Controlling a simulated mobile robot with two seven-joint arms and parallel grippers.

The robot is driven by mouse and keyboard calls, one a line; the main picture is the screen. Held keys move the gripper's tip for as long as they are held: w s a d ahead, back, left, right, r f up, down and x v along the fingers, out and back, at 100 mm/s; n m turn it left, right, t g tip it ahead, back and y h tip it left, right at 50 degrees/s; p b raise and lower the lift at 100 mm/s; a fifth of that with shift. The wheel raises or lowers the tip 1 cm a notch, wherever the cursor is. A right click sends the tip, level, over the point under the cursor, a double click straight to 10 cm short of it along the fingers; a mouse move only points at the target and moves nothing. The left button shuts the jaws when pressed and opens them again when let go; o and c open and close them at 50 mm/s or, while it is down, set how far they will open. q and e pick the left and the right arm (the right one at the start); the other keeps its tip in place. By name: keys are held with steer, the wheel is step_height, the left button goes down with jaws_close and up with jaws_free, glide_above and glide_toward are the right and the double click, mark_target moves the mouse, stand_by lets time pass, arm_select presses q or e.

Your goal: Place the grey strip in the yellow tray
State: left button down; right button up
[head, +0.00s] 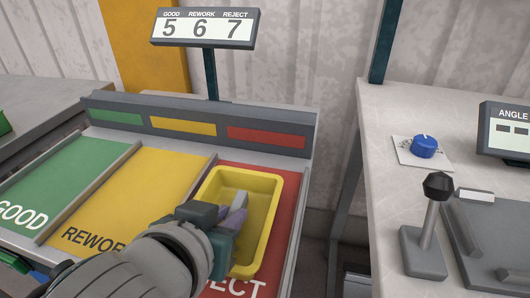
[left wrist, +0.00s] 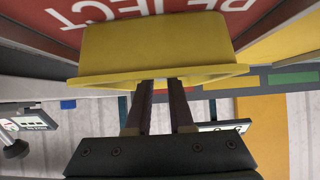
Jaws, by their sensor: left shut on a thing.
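The yellow tray (head: 272,190) stands on the red reject lane. My left gripper (head: 235,214) reaches over the tray's left side, with its fingertips inside the tray's outline. It is shut on the grey strip (head: 240,199), a small light grey piece showing at the fingertips. I cannot tell whether the strip touches the tray floor. In the left wrist view the tray's outer wall and rim (left wrist: 150,72) hide the tips of the left fingers and the strip. My right gripper does not show.
The green (head: 70,177) and yellow (head: 130,190) lanes lie left of the tray, clear apart from my arm. A sign (head: 205,28) stands behind on a post. At the right, a bench (head: 385,130) carries a blue knob (head: 425,146) and a black-topped lever (head: 430,225).

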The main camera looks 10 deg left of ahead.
arm_select(q)
steer(key=shift+f, duration=0.2)
steer(key=c, duration=0.8)
jaws_free()
steer(key=shift+r, duration=0.25)
steer(key=p+v, duration=0.3)
steer(key=v, duration=0.8)
steer(key=s+a+m+g, duration=0.1)
steer(key=s+a+g, duration=0.5)
steer(key=s, duration=0.4)
steer(key=shift+s+a+f+m+g, duration=0.25)
steer(key=shift+a+m+g, duration=0.05)
steer(key=shift+g, duration=0.5)
